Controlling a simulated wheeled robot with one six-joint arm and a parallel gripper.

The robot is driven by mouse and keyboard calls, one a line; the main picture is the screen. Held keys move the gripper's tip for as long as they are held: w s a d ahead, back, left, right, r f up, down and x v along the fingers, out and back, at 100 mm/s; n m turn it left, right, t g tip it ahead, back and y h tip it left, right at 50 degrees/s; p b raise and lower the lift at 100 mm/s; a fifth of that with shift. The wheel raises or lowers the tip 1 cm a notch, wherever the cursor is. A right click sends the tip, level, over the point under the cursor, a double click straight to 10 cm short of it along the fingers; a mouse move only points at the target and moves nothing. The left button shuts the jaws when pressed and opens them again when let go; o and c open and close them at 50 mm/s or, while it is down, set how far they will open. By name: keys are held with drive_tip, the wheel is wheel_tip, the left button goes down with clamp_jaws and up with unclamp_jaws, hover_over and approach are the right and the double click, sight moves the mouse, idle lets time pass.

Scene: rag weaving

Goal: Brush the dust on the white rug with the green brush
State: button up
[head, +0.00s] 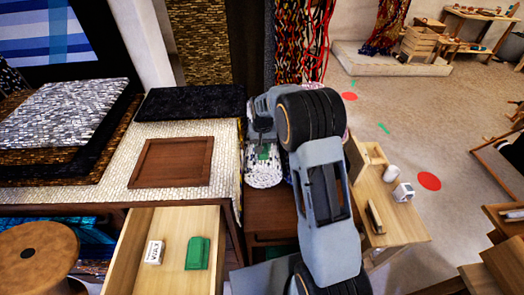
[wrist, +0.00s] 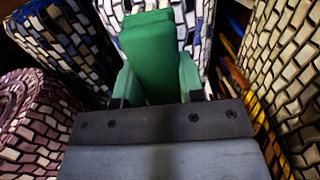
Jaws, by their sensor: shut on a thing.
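My gripper (head: 264,135) reaches down beside the table's right end, and my arm hides much of it in the head view. In the wrist view, my gripper (wrist: 160,98) is shut on the green brush (wrist: 150,55), which points away from the camera. A bit of the brush's green (head: 264,153) shows below the gripper in the head view. A white rug with dark flecks (head: 264,177) is just below the brush. White patterned rug (wrist: 204,30) also shows behind the brush in the wrist view. I cannot tell whether they touch, and I cannot make out dust.
An open drawer (head: 120,262) at the front holds a white box (head: 154,252) and a green block-like thing (head: 198,253). A wooden board (head: 172,162) lies on the table. Other patterned rugs (wrist: 25,120) crowd both sides of the gripper. A small wooden table (head: 400,225) stands at right.

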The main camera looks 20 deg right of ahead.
drive_tip(key=shift+w+d+p, duration=0.2)
drive_tip(key=shift+w, duration=0.7)
drive_tip(key=shift+w+d+p, duration=0.15)
drive_tip(key=shift+w, duration=0.7)
drive_tip(key=shift+r+p, duration=0.3)
drive_tip(key=shift+r, duration=0.5)
drive_tip(key=shift+f+p, duration=0.1)
drive_tip(key=shift+p, duration=0.4)
drive_tip(key=shift+f, duration=0.1)
